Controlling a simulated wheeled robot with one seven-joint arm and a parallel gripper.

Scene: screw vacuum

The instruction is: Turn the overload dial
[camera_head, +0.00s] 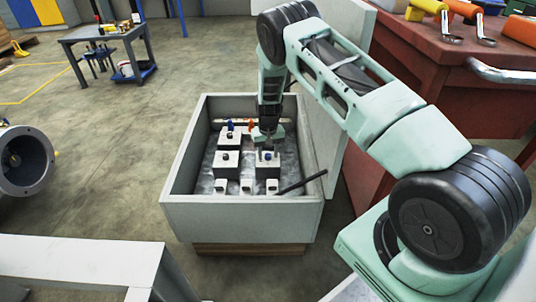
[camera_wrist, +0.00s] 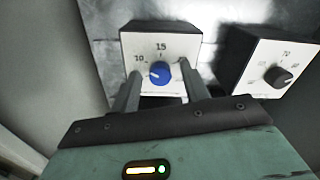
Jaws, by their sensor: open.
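A blue dial (camera_wrist: 160,74) sits on a black box with a white face marked 10 and 15 in the wrist view. My gripper (camera_wrist: 160,69) is open, with one finger on each side of the blue dial. I cannot tell whether the fingers touch it. In the head view my gripper (camera_head: 267,146) points down into an open grey cabinet (camera_head: 240,220), over a white-faced block (camera_head: 267,172) at its right. The overload dial's name is not readable in either view.
A second box with a dark dial (camera_wrist: 282,77), marked 70, stands close on the right. Several other white-faced blocks (camera_head: 227,160) share the cabinet. A dark rod (camera_head: 302,182) sticks out over its right wall. A red workbench (camera_head: 440,60) stands to the right.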

